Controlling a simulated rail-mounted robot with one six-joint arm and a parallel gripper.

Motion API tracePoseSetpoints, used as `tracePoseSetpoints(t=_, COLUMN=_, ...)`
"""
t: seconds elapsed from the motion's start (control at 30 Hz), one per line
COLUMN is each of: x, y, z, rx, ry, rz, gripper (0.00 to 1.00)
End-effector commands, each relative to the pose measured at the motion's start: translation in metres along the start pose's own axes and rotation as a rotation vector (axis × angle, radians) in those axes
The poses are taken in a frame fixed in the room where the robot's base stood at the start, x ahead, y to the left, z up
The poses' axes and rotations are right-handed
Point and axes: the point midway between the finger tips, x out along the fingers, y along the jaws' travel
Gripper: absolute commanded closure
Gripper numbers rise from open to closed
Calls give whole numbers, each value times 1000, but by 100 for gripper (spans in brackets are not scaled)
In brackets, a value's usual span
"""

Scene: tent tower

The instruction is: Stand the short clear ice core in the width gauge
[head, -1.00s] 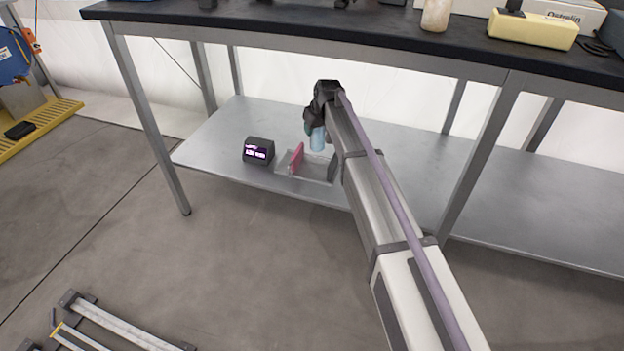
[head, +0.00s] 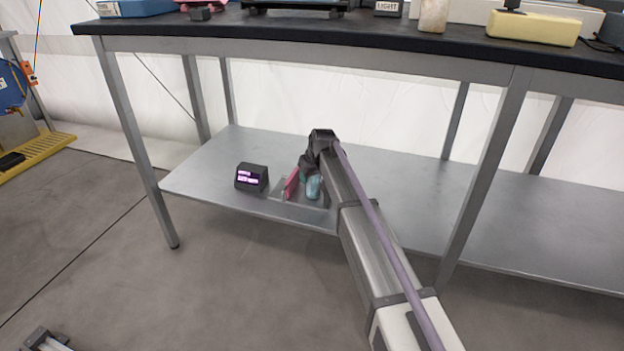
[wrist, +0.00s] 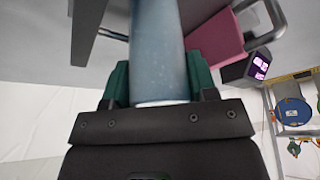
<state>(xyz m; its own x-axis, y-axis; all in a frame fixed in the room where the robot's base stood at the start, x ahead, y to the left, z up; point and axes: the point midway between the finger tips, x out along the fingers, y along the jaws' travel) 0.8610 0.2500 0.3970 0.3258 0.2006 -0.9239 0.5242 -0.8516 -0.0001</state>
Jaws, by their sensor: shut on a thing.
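My gripper (head: 309,176) is over the lower shelf of the bench, shut on a pale blue clear ice core (head: 313,188). In the wrist view the core (wrist: 158,50) stands out between the green finger pads of my gripper (wrist: 160,85). The width gauge (head: 306,211) is a grey base on the shelf with a pink jaw (head: 292,183) on its left side. The pink jaw also shows in the wrist view (wrist: 217,42). The core is at the gauge, just right of the pink jaw. I cannot tell whether its lower end touches the base.
A small dark readout box (head: 251,177) with a lit purple display stands left of the gauge. The lower shelf (head: 400,210) is bare to the right. The black bench top (head: 330,33) hangs above, and steel legs (head: 486,180) stand at the sides.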

Motion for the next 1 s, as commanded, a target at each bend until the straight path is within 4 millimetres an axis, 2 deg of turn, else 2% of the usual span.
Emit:
tracePoseSetpoints(t=0.13, x=5, y=0, z=2, rx=0, ry=0, rz=0, gripper=76)
tracePoseSetpoints(t=0.17, x=3, y=0, z=1, rx=0, ry=0, rz=0, gripper=45)
tracePoseSetpoints(t=0.4, x=3, y=0, z=1, rx=0, ry=0, rz=0, gripper=22)
tracePoseSetpoints(t=0.77, x=3, y=0, z=1, rx=0, ry=0, rz=0, gripper=22)
tracePoseSetpoints(t=1.0, x=3, y=0, z=1, rx=0, ry=0, rz=0, gripper=0)
